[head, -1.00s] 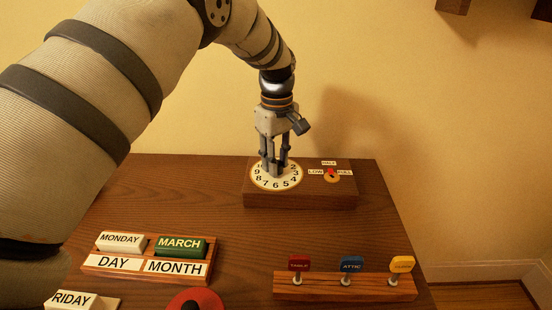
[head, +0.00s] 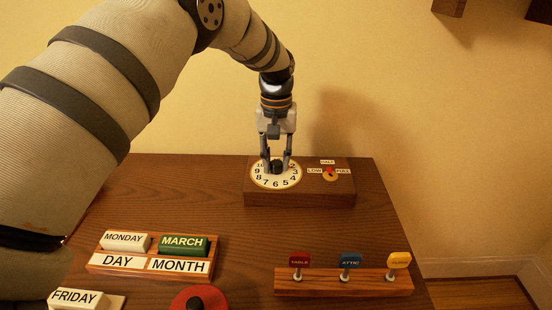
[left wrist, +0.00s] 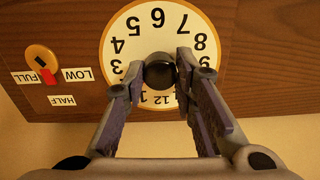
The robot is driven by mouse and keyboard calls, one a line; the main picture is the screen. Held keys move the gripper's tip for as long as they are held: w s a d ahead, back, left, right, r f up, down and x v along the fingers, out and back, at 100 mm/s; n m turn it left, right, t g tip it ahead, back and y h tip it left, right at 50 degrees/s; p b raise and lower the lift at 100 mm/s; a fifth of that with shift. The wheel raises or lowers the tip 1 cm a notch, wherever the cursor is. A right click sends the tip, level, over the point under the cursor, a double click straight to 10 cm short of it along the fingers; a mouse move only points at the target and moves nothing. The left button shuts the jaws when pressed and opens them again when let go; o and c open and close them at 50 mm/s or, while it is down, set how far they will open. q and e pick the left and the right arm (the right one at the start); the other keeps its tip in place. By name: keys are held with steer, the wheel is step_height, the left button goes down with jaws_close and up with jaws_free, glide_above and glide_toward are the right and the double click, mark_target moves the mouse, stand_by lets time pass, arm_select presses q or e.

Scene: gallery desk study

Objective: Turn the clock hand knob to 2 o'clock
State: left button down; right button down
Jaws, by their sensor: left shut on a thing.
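The white clock dial (head: 257,181) with black numbers sits on the left of a wooden box on the desk. It shows upside down in the left wrist view (left wrist: 118,45). The round black clock hand knob (head: 277,167) stands at its centre, and it also shows in the left wrist view (left wrist: 159,73). My left gripper (head: 276,165) points down over the dial, shut on the knob, with one finger on either side in the left wrist view (left wrist: 158,72). Which number the hand points to cannot be told. My right gripper is not in view.
Right of the dial, the same box (head: 300,199) carries a small orange dial with a red pointer (head: 330,172) and LOW, HALF and FULL labels. Nearer are a day and month block holder (head: 150,264), a red disc (head: 180,299) and a rack of coloured tags (head: 343,284).

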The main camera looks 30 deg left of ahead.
mark_target(276, 163)
arm_select(q)
steer(key=shift+m, duration=0.4)
steer(key=c, duration=1.3)
jaws_free()
step_height(276, 163, up, 12)
steer(key=shift+f, duration=0.15)
